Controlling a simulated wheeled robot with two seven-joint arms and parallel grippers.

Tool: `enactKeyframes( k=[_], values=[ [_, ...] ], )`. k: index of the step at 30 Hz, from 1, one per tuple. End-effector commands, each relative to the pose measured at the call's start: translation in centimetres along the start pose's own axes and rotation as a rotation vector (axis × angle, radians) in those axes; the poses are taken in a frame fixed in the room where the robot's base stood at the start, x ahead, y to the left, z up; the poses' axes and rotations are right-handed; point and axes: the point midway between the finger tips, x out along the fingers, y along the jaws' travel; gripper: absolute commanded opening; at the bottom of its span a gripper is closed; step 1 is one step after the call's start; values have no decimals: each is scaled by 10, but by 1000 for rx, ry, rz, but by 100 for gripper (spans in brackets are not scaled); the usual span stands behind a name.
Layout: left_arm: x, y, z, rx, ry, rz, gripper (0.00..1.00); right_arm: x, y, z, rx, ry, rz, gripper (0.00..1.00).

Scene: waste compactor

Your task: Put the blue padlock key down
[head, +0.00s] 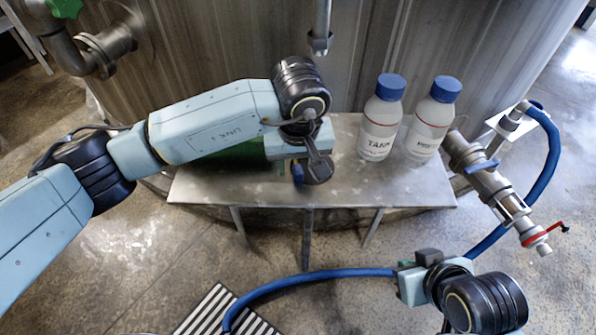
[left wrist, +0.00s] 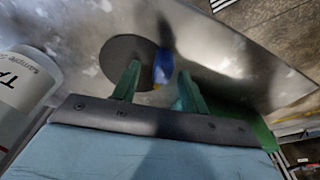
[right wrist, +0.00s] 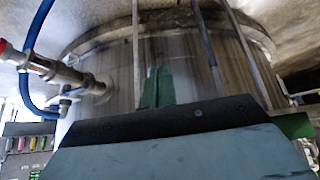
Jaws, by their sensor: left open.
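The blue padlock key (head: 297,172) shows as a small blue piece at the bench, beside a dark grey disc (head: 319,172). In the left wrist view the blue key (left wrist: 163,68) lies between the green fingertips, at the disc's edge, with a small yellow spot at its lower end. My left gripper (left wrist: 157,82) is open, with gaps beside the key. Its fingertips are mostly hidden in the head view. I cannot tell whether the key rests fully on the bench. My right gripper (head: 400,272) is away at the lower right; its green fingers (right wrist: 156,88) are together and look empty.
Two white bottles with blue caps, one labelled TANK (head: 380,120) and another (head: 432,120), stand right of my left gripper on the metal bench (head: 400,185). A green item (head: 235,155) lies partly under my left arm. A valve pipe (head: 490,185) and blue hose (head: 549,160) stand right.

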Motion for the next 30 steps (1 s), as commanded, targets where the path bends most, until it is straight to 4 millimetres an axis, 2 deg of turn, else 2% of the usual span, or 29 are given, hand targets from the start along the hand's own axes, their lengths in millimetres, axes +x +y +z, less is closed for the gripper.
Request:
enactKeyframes(
  k=[2, 9, 12, 23, 30],
  values=[
    [0, 0, 0, 0, 0, 0, 41, 0, 0, 0, 0, -1, 0, 0],
    [0, 0, 0, 0, 0, 0, 10, 0, 0, 0, 0, -1, 0, 0],
    [0, 0, 0, 0, 0, 0, 0, 0, 0, 0, 0, -1, 0, 0],
    [-2, 0, 1, 0, 0, 0, 0, -1, 0, 2, 0, -12, 1, 0],
    [-11, -1, 6, 2, 0, 0, 0, -8, 6, 28, 7, -151, 12, 0]
  ],
)
